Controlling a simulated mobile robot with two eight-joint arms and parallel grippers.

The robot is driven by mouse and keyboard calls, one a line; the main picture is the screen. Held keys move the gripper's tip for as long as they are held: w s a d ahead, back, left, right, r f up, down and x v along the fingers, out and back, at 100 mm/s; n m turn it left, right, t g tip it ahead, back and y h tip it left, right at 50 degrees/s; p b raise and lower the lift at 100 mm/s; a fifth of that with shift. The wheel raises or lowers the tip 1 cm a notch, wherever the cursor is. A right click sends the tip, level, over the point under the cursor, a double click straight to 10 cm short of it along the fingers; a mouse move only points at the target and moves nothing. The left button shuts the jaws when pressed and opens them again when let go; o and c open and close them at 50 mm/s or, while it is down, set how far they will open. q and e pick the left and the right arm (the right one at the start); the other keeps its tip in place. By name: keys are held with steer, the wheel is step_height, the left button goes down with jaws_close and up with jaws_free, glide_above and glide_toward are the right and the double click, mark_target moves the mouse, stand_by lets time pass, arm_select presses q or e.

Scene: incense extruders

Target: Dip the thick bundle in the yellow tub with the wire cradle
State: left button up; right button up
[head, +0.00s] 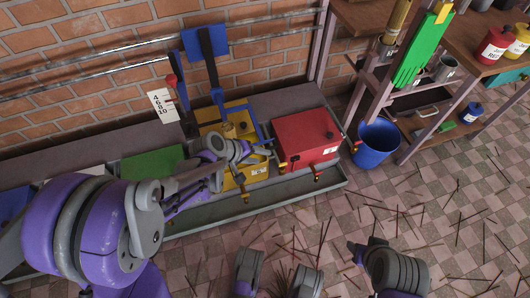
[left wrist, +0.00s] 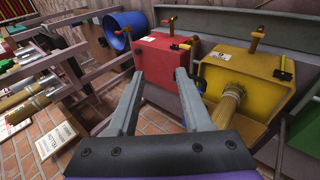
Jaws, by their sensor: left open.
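The yellow tub (head: 252,172) stands in the long grey tray, left of the red tub, and fills the right of the left wrist view (left wrist: 252,78). A thick tan bundle-like piece (left wrist: 230,103) shows against the yellow tub's near side, right of my fingers; I cannot tell whether it is the bundle itself. My left gripper (head: 258,152) is over the yellow tub. In the left wrist view its two fingers (left wrist: 159,73) are apart with nothing between them. I cannot make out a wire cradle.
The red tub (head: 306,138) is close on the right, with a blue bucket (head: 376,144) beyond it. A green panel (head: 153,162) lies left. Thin sticks litter the tiled floor.

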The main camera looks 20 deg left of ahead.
arm_select(q)
steer(key=w+a+f+n+t+h, duration=0.3)
steer(key=w+a+f+n, duration=0.15)
steer(key=w+f, duration=0.45)
steer(key=s+a+f+n+t+h+p, duration=0.1)
steer(key=a+f+n+t, duration=0.1)
steer(key=f, duration=0.3)
steer(key=s+a+f+n+t, duration=0.1)
steer(key=a+f+n, duration=0.15)
steer(key=f, duration=0.25)
steer(key=x, duration=0.7)
steer(key=b+x, duration=0.1)
steer(key=x, duration=0.3)
steer(key=shift+w+d+r, duration=0.1)
steer(key=shift+d+r, duration=0.05)
steer(key=shift+r, duration=0.15)
jaws_close()
